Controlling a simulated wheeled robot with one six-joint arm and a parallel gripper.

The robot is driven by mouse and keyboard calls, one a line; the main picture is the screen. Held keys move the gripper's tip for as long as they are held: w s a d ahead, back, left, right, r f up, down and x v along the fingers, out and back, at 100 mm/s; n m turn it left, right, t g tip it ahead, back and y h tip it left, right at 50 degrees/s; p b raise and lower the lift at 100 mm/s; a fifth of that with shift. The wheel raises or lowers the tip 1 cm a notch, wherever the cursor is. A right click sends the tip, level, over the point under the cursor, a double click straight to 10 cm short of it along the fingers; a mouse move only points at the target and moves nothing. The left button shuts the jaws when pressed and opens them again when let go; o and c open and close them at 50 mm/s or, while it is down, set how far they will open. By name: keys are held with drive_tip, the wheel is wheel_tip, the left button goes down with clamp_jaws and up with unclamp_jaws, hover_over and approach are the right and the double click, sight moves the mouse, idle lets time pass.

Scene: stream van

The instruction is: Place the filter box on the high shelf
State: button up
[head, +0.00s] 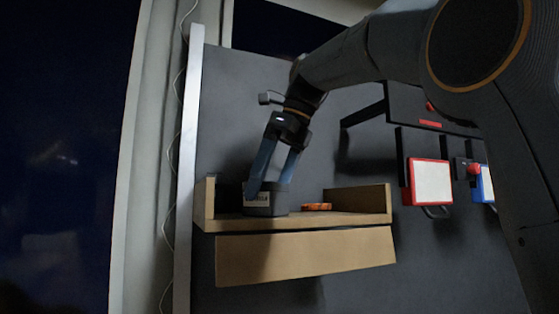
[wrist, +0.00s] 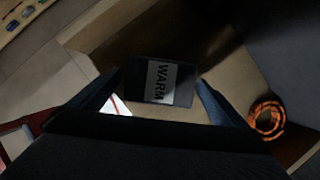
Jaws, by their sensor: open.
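A dark box with a pale label (head: 262,207), which looks like the filter box, sits on the wooden shelf (head: 340,220) near its left end. In the wrist view the box (wrist: 184,88) shows a label reading "WARM" and lies between the fingertips. My gripper (head: 268,188) is open and reaches down at the box, one finger on each side. In the wrist view the fingers of my gripper (wrist: 163,90) are apart, with the box between or just beyond them. I cannot tell whether they touch it.
An orange coiled item (head: 316,206) lies on the shelf right of the box; it also shows in the wrist view (wrist: 266,118). A red-framed white panel (head: 432,182) and a blue one (head: 487,183) hang at the right. The shelf has raised wooden ends.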

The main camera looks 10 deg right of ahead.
drive_tip(key=v, duration=1)
drive_tip(key=shift+f, duration=0.15)
